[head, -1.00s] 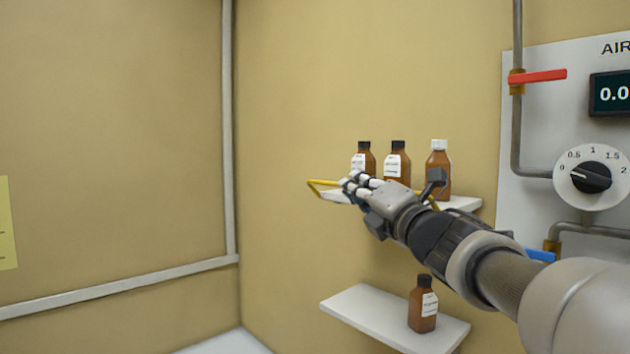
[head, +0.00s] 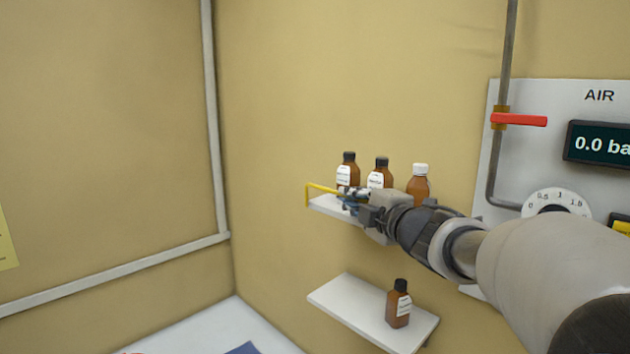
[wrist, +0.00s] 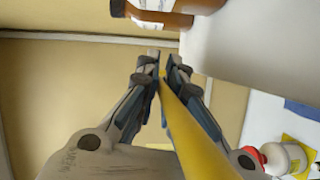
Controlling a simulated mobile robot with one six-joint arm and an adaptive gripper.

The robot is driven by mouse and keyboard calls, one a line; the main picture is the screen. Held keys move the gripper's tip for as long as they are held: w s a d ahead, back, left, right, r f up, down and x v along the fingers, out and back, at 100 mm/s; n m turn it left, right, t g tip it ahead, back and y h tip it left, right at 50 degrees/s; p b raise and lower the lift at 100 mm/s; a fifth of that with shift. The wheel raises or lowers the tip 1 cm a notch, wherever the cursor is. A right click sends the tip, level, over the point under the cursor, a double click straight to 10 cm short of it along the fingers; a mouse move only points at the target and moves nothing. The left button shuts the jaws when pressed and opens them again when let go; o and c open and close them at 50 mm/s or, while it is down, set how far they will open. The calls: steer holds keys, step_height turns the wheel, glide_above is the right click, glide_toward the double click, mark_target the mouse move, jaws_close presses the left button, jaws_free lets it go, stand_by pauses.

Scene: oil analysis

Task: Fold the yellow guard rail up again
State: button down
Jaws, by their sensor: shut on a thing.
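The yellow guard rail (head: 320,187) runs along the front of the upper white shelf (head: 330,208) in the head view. Its left end bends down to the shelf edge, and its bar stands above the shelf surface. My gripper (head: 352,194) is at the bar in front of the bottles. In the wrist view the yellow bar (wrist: 192,130) passes between the two fingers, and my gripper (wrist: 160,85) is shut on it. The right part of the rail is hidden behind my arm in the head view.
Two black-capped brown bottles (head: 348,170) (head: 380,172) and a white-capped one (head: 418,185) stand on the upper shelf, close behind my gripper. A lower shelf (head: 345,300) holds another brown bottle (head: 398,305). The air panel (head: 505,150) with a red lever (head: 520,120) is at right.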

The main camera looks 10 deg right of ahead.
steer(key=shift+w+p, duration=0.1)
steer(key=shift+p, duration=0.35)
steer(key=c, duration=1.7)
jaws_free()
steer(key=shift+d, duration=0.1)
steer(key=v, duration=0.7)
steer(key=shift+s, duration=0.25)
